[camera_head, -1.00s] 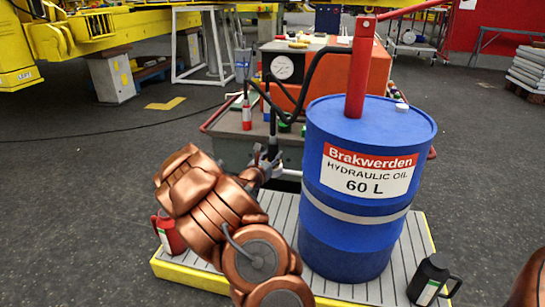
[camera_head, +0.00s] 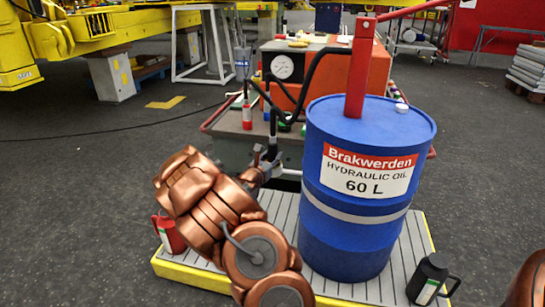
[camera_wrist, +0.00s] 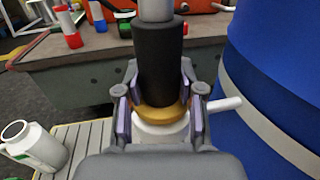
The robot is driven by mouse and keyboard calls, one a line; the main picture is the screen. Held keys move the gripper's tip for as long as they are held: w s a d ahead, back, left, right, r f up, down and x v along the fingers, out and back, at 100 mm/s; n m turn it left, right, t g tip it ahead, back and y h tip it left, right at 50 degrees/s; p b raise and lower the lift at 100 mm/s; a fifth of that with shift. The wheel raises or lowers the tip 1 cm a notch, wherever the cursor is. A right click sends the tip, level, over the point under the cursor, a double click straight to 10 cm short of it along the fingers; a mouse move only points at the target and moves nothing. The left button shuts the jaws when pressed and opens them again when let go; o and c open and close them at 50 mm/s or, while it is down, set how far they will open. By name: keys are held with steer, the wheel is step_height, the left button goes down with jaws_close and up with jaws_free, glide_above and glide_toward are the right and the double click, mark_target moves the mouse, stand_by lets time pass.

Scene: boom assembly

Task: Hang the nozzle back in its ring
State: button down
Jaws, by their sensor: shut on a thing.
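The nozzle (camera_wrist: 160,60) has a black sleeve below a grey pipe and stands upright between the fingers of my gripper (camera_wrist: 160,112). My gripper is shut on it. A gold collar (camera_wrist: 162,113) shows at the sleeve's lower end. Directly below is a white round piece (camera_wrist: 160,133) with a bar (camera_wrist: 225,105) reaching right toward the blue drum; it looks like the ring. The fingers hide part of it, so I cannot tell whether the nozzle sits inside it. In the head view my gripper (camera_head: 264,165) is just left of the drum (camera_head: 362,240), its jaws small and partly hidden.
The drum stands on a slatted pallet with a yellow edge (camera_head: 205,280). A red can (camera_head: 170,235) is at left and a black can (camera_head: 430,280) at front right. A bench with a gauge (camera_head: 284,66) stands behind, with black hoses running down. A white bottle (camera_wrist: 38,145) is at lower left.

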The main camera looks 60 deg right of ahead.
steer(key=shift+f, duration=0.45)
steer(key=c, duration=1)
jaws_free()
steer(key=s+a, duration=0.1)
steer(key=a, duration=1)
steer(key=shift+s, duration=0.4)
steer(key=shift+d+r, duration=0.1)
